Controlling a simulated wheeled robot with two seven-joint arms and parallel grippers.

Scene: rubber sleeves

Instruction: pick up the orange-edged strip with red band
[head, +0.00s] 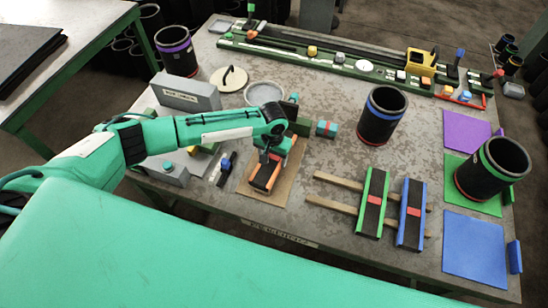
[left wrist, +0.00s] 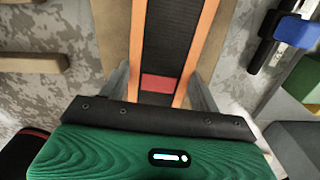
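The orange-edged strip (head: 265,176) lies on a tan board (head: 286,190) near the table's front left in the head view. It is black with orange long edges and a red band across it. In the left wrist view the strip (left wrist: 172,45) runs away from me, with its red band (left wrist: 160,83) near the gripper. My left gripper (left wrist: 160,90) is over the strip, one finger at each side. The fingers look open, with small gaps to the orange edges. In the head view the left gripper (head: 271,155) hides the strip's far end. My right gripper is not in view.
A green-edged strip (head: 372,203) and a blue-edged strip (head: 411,214) lie across wooden slats to the right. Black sleeves stand on the table, one with a blue band (head: 382,115), one with a green band (head: 490,168). A grey box (head: 185,91) is behind my left arm.

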